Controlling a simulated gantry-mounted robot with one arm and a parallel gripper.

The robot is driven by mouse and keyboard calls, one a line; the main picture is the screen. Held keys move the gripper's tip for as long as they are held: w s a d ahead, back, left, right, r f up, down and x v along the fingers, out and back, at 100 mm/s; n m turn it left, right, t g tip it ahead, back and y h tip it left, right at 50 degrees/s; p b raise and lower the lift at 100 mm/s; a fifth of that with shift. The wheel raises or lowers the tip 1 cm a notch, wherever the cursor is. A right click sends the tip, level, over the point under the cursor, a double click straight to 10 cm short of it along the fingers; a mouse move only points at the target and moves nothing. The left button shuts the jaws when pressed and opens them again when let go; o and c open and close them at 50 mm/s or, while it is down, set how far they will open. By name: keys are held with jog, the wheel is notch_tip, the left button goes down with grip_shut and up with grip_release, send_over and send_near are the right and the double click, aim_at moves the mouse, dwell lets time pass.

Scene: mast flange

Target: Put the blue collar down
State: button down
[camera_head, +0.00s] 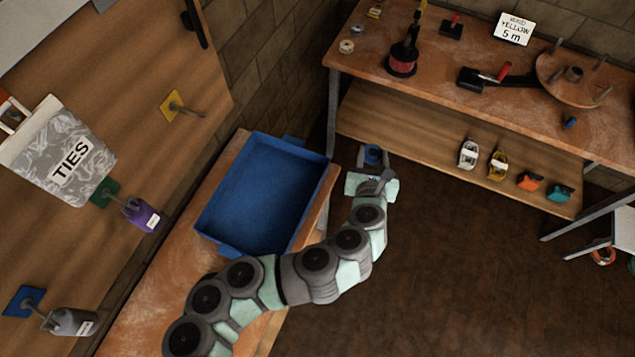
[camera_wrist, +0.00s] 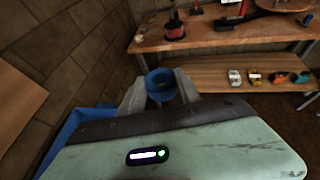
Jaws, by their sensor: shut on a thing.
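My gripper (camera_head: 373,160) is shut on the blue collar (camera_head: 373,153), a short ring held between its two fingers. In the wrist view the collar (camera_wrist: 161,84) shows its open bore, with a finger on each side. The collar is in the air, to the right of the blue tray and in front of the workbench. It appears clear of both. My arm reaches up to it from the lower left.
An empty blue tray (camera_head: 208,222) stands on a wooden table at the left. The workbench (camera_head: 450,92) holds a red spool, a turntable and a "YELLOW 5 m" card (camera_head: 514,29). Its lower shelf (camera_head: 420,135) carries several small items at the right. A "TIES" bag (camera_head: 68,150) hangs left.

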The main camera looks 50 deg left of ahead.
jog(key=s+a+f+n+g+y+b, duration=0.1)
jog(key=s+a+n+g+y+b, duration=0.2)
jog(key=a, duration=0.5)
jog(key=s+a+f+n+g+y+b, duration=0.15)
jog(key=a+b, duration=0.25)
jog(key=a, duration=0.5)
jog(key=n+g+y+b, duration=0.1)
jog(key=n+g+b, duration=0.4)
jog(key=b, duration=0.3)
send_over(270, 172)
notch_tip(270, 172, down, 16)
jog(key=shift+r, duration=0.1)
jog(key=shift+f+b, duration=0.55)
jog(key=shift+f, duration=1.7)
jog(key=shift+f, duration=0.15)
jog(key=c, duration=0.9)
grip_release()
jog(key=shift+o, duration=0.2)
